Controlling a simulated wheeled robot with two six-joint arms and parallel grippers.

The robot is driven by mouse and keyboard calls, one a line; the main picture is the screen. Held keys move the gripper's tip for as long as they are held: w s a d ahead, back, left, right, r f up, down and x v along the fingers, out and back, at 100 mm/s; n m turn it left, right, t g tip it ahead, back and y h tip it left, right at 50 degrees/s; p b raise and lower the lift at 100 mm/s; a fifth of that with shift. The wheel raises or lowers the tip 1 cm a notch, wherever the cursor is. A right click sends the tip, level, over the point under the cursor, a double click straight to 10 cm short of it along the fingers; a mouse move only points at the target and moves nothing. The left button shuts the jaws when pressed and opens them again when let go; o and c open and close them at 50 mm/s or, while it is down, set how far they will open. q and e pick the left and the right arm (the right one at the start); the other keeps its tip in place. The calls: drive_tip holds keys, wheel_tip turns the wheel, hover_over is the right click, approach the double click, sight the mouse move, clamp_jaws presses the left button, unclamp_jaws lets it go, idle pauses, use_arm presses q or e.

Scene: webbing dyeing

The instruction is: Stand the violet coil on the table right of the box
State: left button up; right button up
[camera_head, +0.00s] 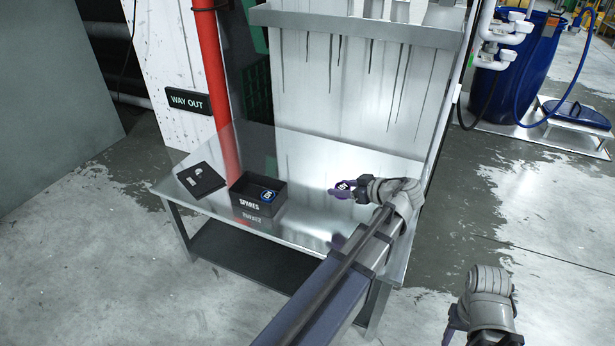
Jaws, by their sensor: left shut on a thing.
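The violet coil (341,190), with a dark and white label on its face, is at the tips of my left gripper (352,188). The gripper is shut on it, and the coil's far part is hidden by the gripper. It is to the right of the box, over the metal table (310,158); I cannot tell whether it touches the top. The black box (251,209), marked SPARES, stands on the table with a blue coil (268,195) in it. My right gripper (453,325) is low at the right, off the table, its fingers partly hidden.
A dark flat plate (201,179) with a pale mark lies left of the box. A pale stained panel (345,100) and a metal ledge (360,27) stand behind the table. A red pipe (212,75) rises behind its left part. Tabletop between box and coil is clear.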

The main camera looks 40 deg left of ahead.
sight(339, 218)
use_arm(q)
drive_tip(key=shift+f+b, duration=5)
drive_tip(key=shift+f, duration=0.2)
drive_tip(key=o, duration=1.3)
drive_tip(key=shift+o, duration=0.2)
drive_tip(key=shift+r, duration=0.15)
drive_tip(key=shift+d+r, duration=0.1)
drive_tip(key=shift+r, duration=0.15)
drive_tip(key=p+v, duration=0.5)
drive_tip(key=v, duration=0.5)
drive_tip(key=shift+d, duration=0.25)
drive_tip(key=shift+s+d+r+p, duration=0.15)
drive_tip(key=shift+d+r+p, duration=0.15)
drive_tip(key=shift+d, duration=0.25)
